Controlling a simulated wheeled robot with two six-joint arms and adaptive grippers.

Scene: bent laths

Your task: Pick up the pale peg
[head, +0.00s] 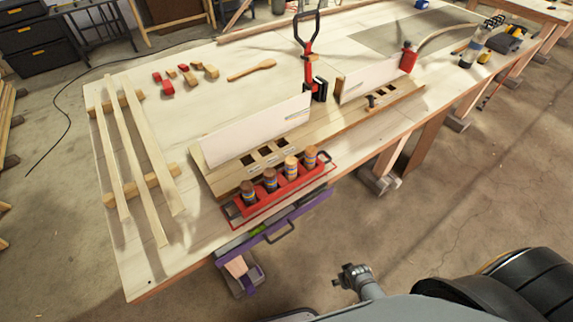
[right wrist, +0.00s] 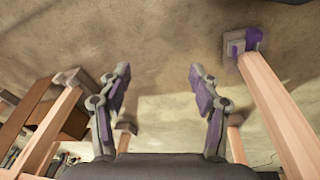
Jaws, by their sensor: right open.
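The palest peg (head: 291,169) stands upright in the red tray (head: 236,212) near the table's front edge in the head view. It is light tan with a band lower down. A brown peg (head: 248,192) and a dark brown peg (head: 269,180) stand to its left, a reddish-brown peg (head: 310,159) to its right. Only their upper parts show. My right gripper (right wrist: 160,80) is open and empty in the right wrist view, with bare floor between its fingers. No peg shows in that view. My left gripper is not in view.
Long bent laths (head: 131,165) lie across two wooden supports at the table's left. A wooden fixture with white boards (head: 258,130) stands behind the tray. Table legs (right wrist: 285,120) flank my right gripper.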

